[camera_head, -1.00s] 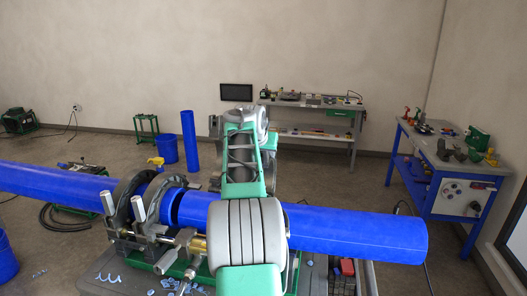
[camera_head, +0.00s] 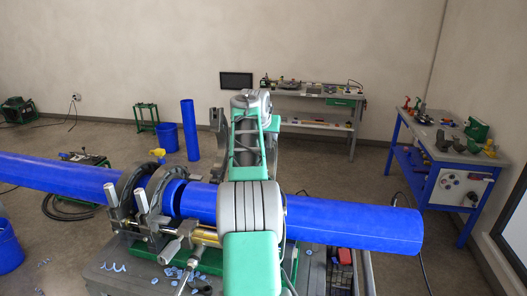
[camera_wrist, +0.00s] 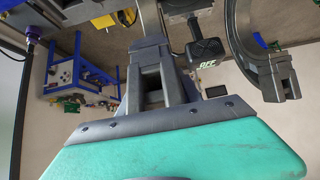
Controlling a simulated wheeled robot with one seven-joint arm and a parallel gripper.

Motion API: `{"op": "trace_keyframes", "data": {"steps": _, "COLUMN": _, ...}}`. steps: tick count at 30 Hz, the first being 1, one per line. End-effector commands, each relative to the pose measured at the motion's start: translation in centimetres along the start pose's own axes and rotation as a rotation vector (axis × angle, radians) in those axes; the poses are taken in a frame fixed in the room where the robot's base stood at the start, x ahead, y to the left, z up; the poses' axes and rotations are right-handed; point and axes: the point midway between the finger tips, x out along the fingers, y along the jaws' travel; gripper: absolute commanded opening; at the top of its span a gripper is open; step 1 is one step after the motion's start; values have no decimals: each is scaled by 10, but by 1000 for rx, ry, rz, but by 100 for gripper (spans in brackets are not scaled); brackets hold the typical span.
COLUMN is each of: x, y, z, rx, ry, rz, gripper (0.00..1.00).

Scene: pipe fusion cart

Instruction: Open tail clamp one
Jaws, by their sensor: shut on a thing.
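The blue pipe (camera_head: 335,222) lies across the machine, held at left by dark ring clamps (camera_head: 143,190). A raised dark clamp half (camera_head: 217,130) stands open just left of my arm in the head view. In the wrist view a curved grey clamp half (camera_wrist: 250,60) with a lug is at the right, apart from the fingers. My gripper (camera_wrist: 152,50) is shut on a grey bar-like part (camera_wrist: 150,18) that runs to the top edge. I cannot tell which clamp this part belongs to. My arm hides the gripper and the tail clamps' lower parts in the head view.
A black block marked OFF (camera_wrist: 204,47) is close to the right of my fingers. A grey bench (camera_head: 320,97) stands at the back wall and a blue workbench (camera_head: 445,165) at right. Blue shavings (camera_head: 175,272) lie on the cart. Floor between is mostly clear.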

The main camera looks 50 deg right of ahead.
Motion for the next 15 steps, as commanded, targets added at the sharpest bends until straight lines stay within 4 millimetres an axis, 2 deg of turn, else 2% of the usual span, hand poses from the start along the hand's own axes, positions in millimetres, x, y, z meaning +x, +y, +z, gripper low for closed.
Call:
{"op": "trace_keyframes", "data": {"steps": 1, "x": 15, "y": 1, "z": 16, "rx": -6, "ry": -32, "rz": 6, "gripper": 9}}
{"op": "trace_keyframes", "data": {"steps": 3, "x": 16, "y": 1, "z": 16, "rx": -6, "ry": -33, "rz": 6, "gripper": 9}}
{"op": "trace_keyframes", "data": {"steps": 15, "x": 44, "y": 1, "z": -11, "rx": -6, "ry": -35, "rz": 10, "gripper": 9}}
